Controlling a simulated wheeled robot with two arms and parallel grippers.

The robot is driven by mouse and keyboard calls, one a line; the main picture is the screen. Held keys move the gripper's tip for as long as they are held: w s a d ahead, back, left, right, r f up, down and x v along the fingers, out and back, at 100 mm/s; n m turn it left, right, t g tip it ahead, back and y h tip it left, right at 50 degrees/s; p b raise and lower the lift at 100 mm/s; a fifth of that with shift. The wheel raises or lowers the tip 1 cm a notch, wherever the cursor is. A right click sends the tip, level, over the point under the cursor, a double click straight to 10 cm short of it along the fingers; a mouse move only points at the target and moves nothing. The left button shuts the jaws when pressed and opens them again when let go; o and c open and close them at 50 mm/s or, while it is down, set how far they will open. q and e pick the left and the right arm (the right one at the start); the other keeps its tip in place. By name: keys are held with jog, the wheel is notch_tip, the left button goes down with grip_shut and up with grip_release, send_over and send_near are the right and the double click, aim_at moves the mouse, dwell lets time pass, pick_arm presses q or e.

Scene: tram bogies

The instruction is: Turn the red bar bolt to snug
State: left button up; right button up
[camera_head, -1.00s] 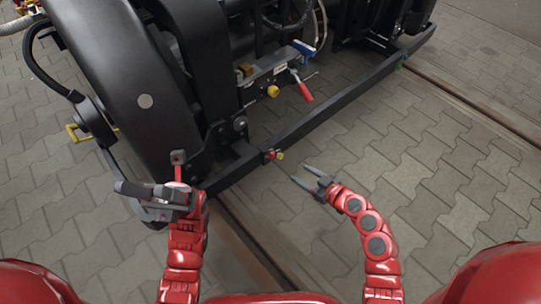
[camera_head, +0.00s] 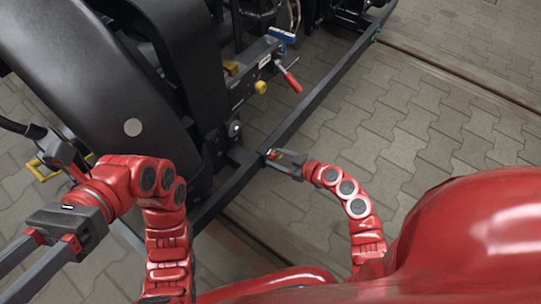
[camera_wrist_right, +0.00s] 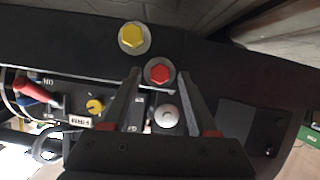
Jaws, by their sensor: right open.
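The red bolt (camera_wrist_right: 160,72) is a red hex head on a grey washer, on the black bar (camera_wrist_right: 70,35). In the head view the bar (camera_head: 322,92) runs low along the bogie, and the bolt is small and partly hidden by my gripper. My right gripper (camera_head: 275,157) is at the bar there. In the wrist view the right gripper (camera_wrist_right: 158,74) is open, with one fingertip on each side of the red bolt; I cannot tell whether they touch it. My left gripper (camera_head: 18,268) is open and empty at lower left, away from the bar.
A yellow hex bolt (camera_wrist_right: 131,37) sits close beside the red one, up and left. A red-handled lever (camera_head: 293,83) and a yellow knob (camera_head: 260,87) are behind the bar. A large black housing (camera_head: 75,75) stands at left. Paving (camera_head: 400,130) at right is clear.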

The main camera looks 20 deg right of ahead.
grip_shut()
dwell(0.3)
pick_arm(q)
jog(key=shift+s, duration=0.1)
pick_arm(e)
jog(key=shift+d+m+g+y, duration=0.2)
jog(key=shift+m+g+y, duration=0.15)
jog(key=shift+m, duration=0.25)
jog(key=shift+w+m+y, duration=0.15)
jog(key=shift+m+y, duration=0.1)
jog(key=shift+m, duration=0.35)
pick_arm(q)
jog(key=shift+w+d+r+n+g+h, duration=0.15)
jog(key=shift+w+d+n+g+h, duration=0.3)
jog(key=shift+w+d+g, duration=0.35)
pick_arm(e)
jog(key=shift+w+d+f+m+g+y, duration=0.1)
jog(key=shift+m+g+y, duration=0.5)
jog(key=shift+m, duration=0.5)
jog(key=shift+d+f+m+g+y, duration=0.1)
jog(key=shift+m+g+y, duration=0.15)
jog(key=shift+m+y, duration=0.7)
pick_arm(q)
jog(key=shift+w+a, duration=0.1)
pick_arm(e)
jog(key=shift+m, duration=0.25)
